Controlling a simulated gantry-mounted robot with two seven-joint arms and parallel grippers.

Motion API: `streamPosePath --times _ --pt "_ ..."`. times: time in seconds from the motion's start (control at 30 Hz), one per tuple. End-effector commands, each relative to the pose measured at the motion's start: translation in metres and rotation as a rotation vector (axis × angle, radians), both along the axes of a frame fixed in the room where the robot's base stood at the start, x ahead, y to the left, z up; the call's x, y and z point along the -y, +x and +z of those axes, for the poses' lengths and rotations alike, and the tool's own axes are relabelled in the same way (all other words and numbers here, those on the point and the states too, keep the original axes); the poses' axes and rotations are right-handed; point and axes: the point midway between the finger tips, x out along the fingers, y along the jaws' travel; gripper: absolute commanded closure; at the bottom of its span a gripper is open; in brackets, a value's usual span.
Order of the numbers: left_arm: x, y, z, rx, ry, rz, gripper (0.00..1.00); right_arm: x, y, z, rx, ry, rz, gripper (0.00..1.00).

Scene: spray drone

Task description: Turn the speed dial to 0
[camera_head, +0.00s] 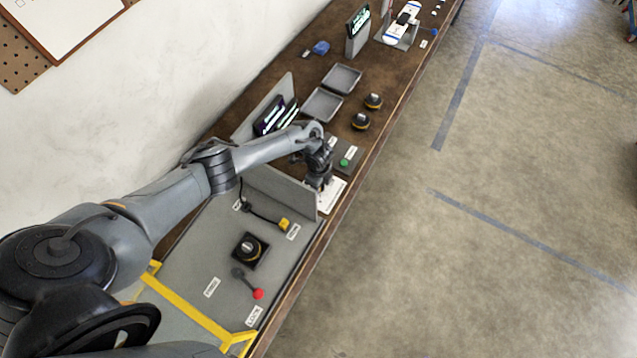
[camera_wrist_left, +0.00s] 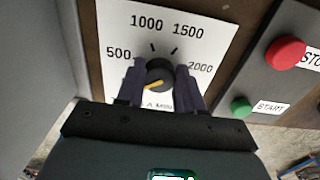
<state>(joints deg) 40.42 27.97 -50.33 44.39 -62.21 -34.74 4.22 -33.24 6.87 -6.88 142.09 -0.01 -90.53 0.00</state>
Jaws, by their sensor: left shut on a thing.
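The speed dial's knob (camera_wrist_left: 160,72) is dark with a yellow pointer mark, in the middle of a white scale plate (camera_wrist_left: 120,25). The plate's labels read 500, 1000, 1500 and 2000; a zero label is not visible. The yellow mark points to the lower left of the wrist picture. My left gripper (camera_wrist_left: 160,86) is shut on the knob, one dark finger on each side, covering the lower plate. In the head view my left gripper (camera_head: 319,181) reaches down over the white plate (camera_head: 331,197), hiding the knob. My right gripper is not in view.
A red stop button (camera_wrist_left: 286,52) and green start button (camera_wrist_left: 241,106) sit to the right of the dial in the wrist view. A grey upright panel (camera_head: 283,190) stands close beside the gripper. Black round knobs (camera_head: 361,121) and grey trays (camera_head: 322,105) lie farther along the bench.

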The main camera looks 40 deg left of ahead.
Motion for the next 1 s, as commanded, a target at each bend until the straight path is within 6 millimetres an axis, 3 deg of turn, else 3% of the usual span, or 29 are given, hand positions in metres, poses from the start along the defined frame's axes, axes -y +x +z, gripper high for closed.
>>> streamPosePath --times 0.03,0.17,0.57,1.0 --pt "0.0 0.0 0.001 0.001 -0.001 0.001 0.59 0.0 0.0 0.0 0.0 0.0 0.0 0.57" --pt "0.0 0.0 0.0 0.0 -0.001 0.001 0.39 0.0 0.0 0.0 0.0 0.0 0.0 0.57" --pt "0.0 0.0 0.006 0.0 -0.001 -0.001 0.38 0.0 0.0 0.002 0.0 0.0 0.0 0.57" --pt "-0.001 0.001 0.073 0.003 0.0 -0.001 0.38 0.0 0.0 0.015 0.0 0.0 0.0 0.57"
